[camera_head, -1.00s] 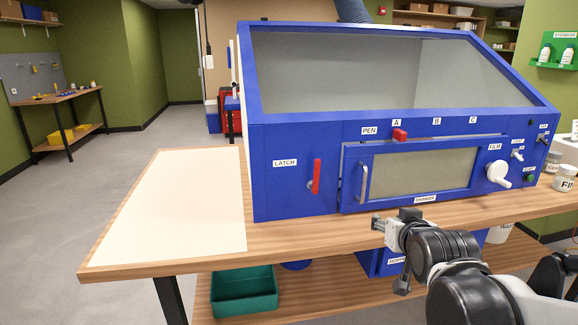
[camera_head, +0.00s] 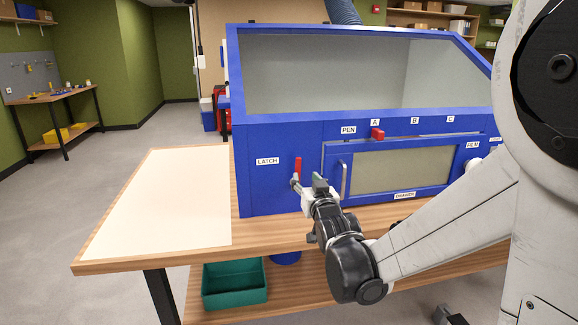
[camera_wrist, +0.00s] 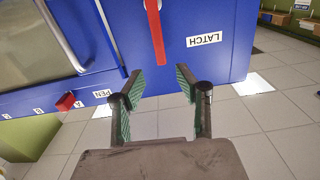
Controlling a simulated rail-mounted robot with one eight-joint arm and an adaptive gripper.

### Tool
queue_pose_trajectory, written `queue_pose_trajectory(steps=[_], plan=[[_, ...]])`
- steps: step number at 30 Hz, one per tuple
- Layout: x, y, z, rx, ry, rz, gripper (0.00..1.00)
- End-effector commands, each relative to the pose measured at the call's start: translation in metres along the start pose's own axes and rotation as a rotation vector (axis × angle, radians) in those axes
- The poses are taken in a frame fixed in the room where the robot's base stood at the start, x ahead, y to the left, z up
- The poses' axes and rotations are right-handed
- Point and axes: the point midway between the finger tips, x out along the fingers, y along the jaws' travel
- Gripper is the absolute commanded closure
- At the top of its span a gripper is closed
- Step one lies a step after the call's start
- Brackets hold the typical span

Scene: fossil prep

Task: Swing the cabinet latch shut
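The red latch handle (camera_head: 298,166) stands about upright on the blue cabinet's (camera_head: 285,130) front, right of the LATCH label (camera_head: 268,161). Its lower part is hidden behind my gripper (camera_head: 307,186). In the wrist view the image is turned over, and the red latch handle (camera_wrist: 155,35) hangs from the top edge. My gripper (camera_wrist: 158,86) is open, with its two fingers apart and nothing between them. The latch's tip lies just beyond the fingertips, in line with the gap. I see no clear contact.
The windowed panel's metal handle (camera_head: 344,180) stands close to the right of my gripper. A red PEN slider (camera_head: 377,134) sits above it. The pale mat (camera_head: 165,200) on the table's left is bare. A green bin (camera_head: 235,288) sits on the shelf below.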

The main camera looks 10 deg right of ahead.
Motion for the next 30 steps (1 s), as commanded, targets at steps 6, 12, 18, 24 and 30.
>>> queue_pose_trajectory(steps=[6,12,18,24,30], plan=[[0.043,0.0,0.0,0.0,-0.001,0.0,0.67],[0.077,0.0,0.0,0.001,-0.001,0.0,0.67],[0.098,0.0,0.0,0.001,-0.001,0.0,0.67],[0.103,0.0,0.0,0.0,-0.001,0.0,0.67],[0.103,0.0,0.0,0.0,-0.001,0.0,0.67]])
